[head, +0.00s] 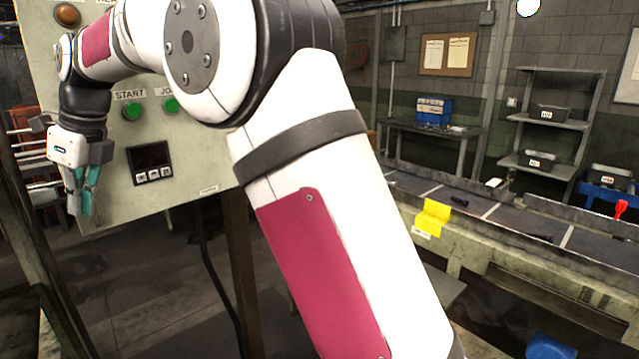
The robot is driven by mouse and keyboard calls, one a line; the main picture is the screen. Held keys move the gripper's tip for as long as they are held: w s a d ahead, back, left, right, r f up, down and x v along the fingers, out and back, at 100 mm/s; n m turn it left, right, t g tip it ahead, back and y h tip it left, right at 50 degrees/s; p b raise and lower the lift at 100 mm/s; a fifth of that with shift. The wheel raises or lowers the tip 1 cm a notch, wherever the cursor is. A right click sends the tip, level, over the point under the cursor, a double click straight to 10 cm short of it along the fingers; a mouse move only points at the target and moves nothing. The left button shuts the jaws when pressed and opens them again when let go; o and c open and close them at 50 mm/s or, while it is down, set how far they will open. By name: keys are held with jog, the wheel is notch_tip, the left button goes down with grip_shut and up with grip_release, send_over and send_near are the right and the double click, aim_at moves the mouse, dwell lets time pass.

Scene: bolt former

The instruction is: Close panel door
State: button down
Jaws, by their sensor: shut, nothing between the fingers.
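A light grey-green control panel (185,180) stands at the left, with START and JOG labels, green buttons (132,111) and a small dark display (150,163). My gripper (80,215) hangs fingers down at the panel's left edge. Its fingers are together and empty. I cannot tell whether it touches the panel. My white and magenta arm covers the panel's upper and right parts. I cannot make out for sure which part is the door or how far it stands open.
A workbench (425,130) with a blue box and a shelf (560,125) stand at the back wall. A dark post (243,270) and a cable are below the panel.

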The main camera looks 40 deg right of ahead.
jog(key=shift+w+a, duration=0.25)
jog(key=shift+w, duration=0.85)
jog(key=shift+r, duration=0.1)
jog(key=shift+s+d+f+b+v, duration=0.35)
jog(key=shift+s+b+v, duration=0.3)
jog(key=shift+v, duration=5.75)
jog(key=s+d+f+m+t+y+b, duration=0.2)
jog(key=s+d+t+b, duration=0.15)
jog(key=s+d, duration=0.35)
jog(key=w+a+f, duration=0.7)
jog(key=w, duration=0.1)
jog(key=shift+w+t+p, duration=0.2)
jog(key=shift+t+p, duration=0.15)
jog(key=shift+t, duration=0.1)
